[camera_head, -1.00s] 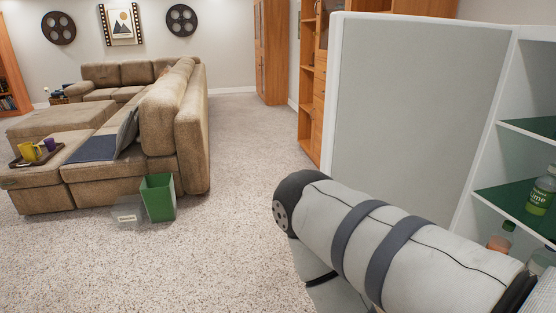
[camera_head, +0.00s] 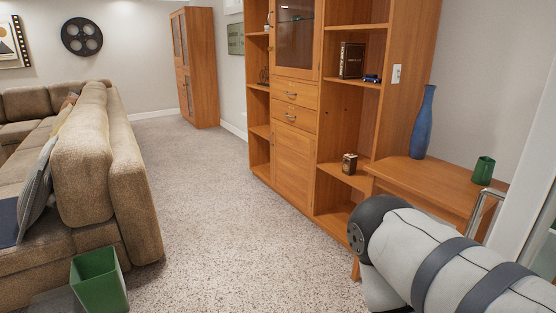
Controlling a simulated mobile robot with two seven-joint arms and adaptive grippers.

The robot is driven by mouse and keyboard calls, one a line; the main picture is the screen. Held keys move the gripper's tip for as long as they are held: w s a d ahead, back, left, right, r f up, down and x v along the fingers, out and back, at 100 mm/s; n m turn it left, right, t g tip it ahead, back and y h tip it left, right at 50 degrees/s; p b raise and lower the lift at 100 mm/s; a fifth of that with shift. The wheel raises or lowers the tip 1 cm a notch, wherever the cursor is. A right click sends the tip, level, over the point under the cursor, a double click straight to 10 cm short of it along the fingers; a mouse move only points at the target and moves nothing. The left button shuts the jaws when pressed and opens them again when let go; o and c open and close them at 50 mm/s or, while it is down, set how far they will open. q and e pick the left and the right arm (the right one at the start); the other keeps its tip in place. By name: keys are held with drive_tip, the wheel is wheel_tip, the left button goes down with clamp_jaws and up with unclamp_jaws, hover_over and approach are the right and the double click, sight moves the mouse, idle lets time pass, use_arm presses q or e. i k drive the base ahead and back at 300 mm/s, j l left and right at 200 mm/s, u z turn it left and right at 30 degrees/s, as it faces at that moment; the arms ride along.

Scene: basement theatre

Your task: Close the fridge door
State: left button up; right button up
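The fridge door (camera_head: 522,195) shows only as a white strip at the right edge of the head view. A metal bar handle (camera_head: 487,207) stands out on its left side. A narrow gap to the right of the strip shows a bit of green, perhaps the fridge inside, so the door looks partly open. How far open it is, I cannot tell. My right arm's pale link crosses the lower right, in front of the door's lower part; I cannot tell whether it touches the door. Neither gripper is in view.
A wooden cabinet (camera_head: 295,150) and a wooden desk (camera_head: 440,185) with a blue vase (camera_head: 423,122) and green cup (camera_head: 483,170) stand beyond the door. A brown sofa (camera_head: 130,180) and green bin (camera_head: 99,280) are at left. Carpet (camera_head: 215,215) between is clear.

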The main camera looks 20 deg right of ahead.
sight(527, 211)
drive_tip(key=i+z, duration=0.15)
drive_tip(key=z, duration=0.3)
drive_tip(key=i+z, duration=0.2)
drive_tip(key=z, duration=0.3)
drive_tip(key=i+j+z, duration=0.1)
drive_tip(key=z, duration=0.35)
drive_tip(key=i+j+z, duration=0.2)
drive_tip(key=z, duration=0.3)
drive_tip(key=i+j+z, duration=0.1)
drive_tip(key=z, duration=0.35)
drive_tip(key=j, duration=0.1)
